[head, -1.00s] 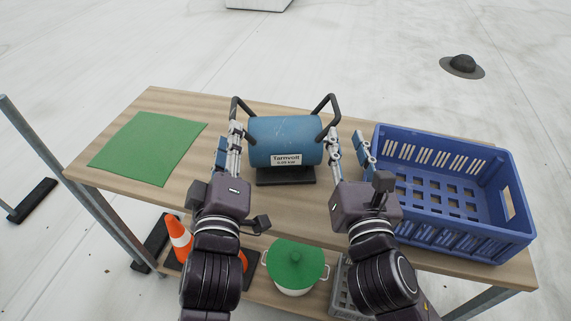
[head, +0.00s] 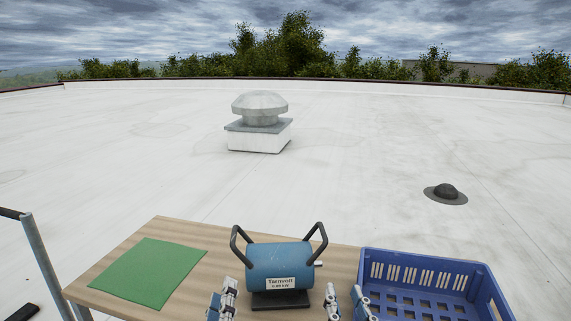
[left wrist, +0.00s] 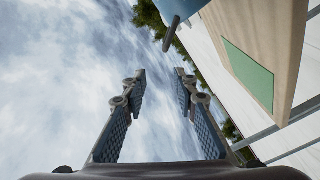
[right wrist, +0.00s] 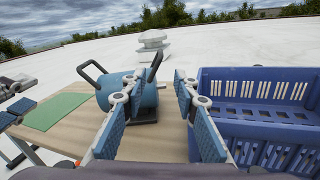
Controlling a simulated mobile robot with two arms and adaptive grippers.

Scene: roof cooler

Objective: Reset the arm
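A blue cylindrical Tarnvolt unit (head: 280,262) with two dark upright handles sits on a dark base on the wooden table (head: 190,234). My left gripper (head: 222,301) is at its lower left, in front of it. My right gripper (head: 347,303) is at its lower right, between the unit and the blue crate. In the left wrist view my left gripper (left wrist: 158,88) is open with sky between its fingers. In the right wrist view my right gripper (right wrist: 158,90) is open and empty, with part of the unit (right wrist: 146,96) behind its left finger.
A green mat (head: 148,272) lies on the table's left part. A blue slatted crate (head: 430,268) stands on the right. A metal post (head: 45,262) rises at far left. Beyond the table, a roof vent (head: 259,122) and a small dark dome (head: 445,193) stand on the open white roof.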

